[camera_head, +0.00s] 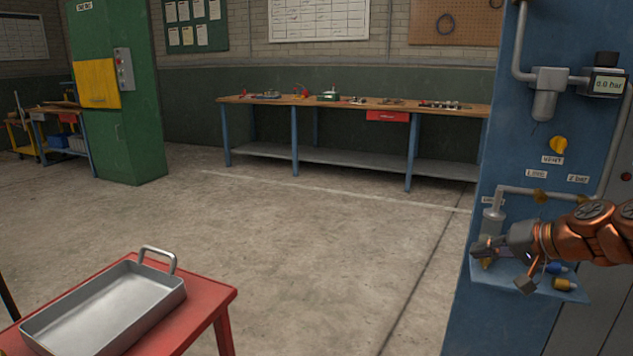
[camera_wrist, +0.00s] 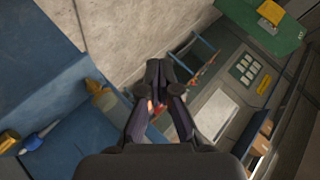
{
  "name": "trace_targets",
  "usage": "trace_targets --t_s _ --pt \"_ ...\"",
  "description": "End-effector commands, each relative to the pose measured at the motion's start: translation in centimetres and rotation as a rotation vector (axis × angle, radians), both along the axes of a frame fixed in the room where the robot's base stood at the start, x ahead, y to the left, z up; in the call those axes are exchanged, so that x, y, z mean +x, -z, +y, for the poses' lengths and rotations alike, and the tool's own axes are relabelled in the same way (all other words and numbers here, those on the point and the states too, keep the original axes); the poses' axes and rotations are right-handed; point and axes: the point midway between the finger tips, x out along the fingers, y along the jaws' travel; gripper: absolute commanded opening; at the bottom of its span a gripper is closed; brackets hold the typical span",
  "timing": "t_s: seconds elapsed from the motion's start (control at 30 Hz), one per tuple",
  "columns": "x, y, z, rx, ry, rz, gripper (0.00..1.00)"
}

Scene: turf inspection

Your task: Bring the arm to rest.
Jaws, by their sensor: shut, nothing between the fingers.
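My gripper (camera_head: 505,268) is at the right side in the head view, at the end of my copper-coloured arm. It is in front of the blue panel (camera_head: 500,120), near its small shelf (camera_head: 575,293). In the wrist view my gripper (camera_wrist: 160,68) points away from the camera with its fingertips together. It is shut and holds nothing.
Small blue and yellow fittings (camera_head: 563,284) lie on the shelf close to my gripper. Valves, pipes and a gauge reading 0.0 bar (camera_head: 607,85) are above. A red table (camera_head: 205,310) with a metal tray (camera_head: 150,310) stands front left. The middle floor is clear.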

Motion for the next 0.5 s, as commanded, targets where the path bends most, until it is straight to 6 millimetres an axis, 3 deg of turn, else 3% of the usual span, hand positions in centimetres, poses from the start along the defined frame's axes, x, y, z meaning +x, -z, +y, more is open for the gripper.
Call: trace_targets --t_s 0.03,0.2,0.33,0.5 --pt "-0.8 -2.5 2.9 -0.025 -0.056 0.024 0.0" --pt "-4.5 -5.3 10.4 -0.116 -0.21 0.12 0.0" --pt "-8.2 -6.7 14.8 -0.191 -0.31 0.205 0.0" --pt "-13.6 -8.1 18.5 -0.297 -0.408 0.321 0.0"
